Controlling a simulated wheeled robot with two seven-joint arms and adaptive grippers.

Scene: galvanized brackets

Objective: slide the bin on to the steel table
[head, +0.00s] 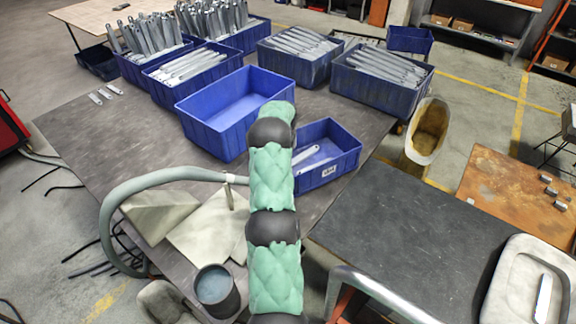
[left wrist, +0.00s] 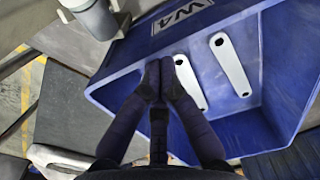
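The small blue bin (head: 345,160) with a white label on its outer wall stands on the dark grey table (head: 345,100), near its right edge. It holds a few pale metal brackets. In the left wrist view the bin (left wrist: 120,65) shows its W4 label and two brackets (left wrist: 230,65). My left gripper (left wrist: 158,68) has its fingers together, with the tips over the bin near its labelled wall; contact is unclear. My padded arm hides it in the head view. A dark-topped table (head: 420,225) stands to the right, its top clear near the bin. My right gripper is out of view.
An empty larger blue bin (head: 215,120) stands close behind the small bin. Several bracket-filled blue bins (head: 375,95) line the back. A grey hose (head: 150,178), a dark mug (head: 217,290) and a white tray (head: 510,285) are nearer. A rusty table (head: 510,190) is at right.

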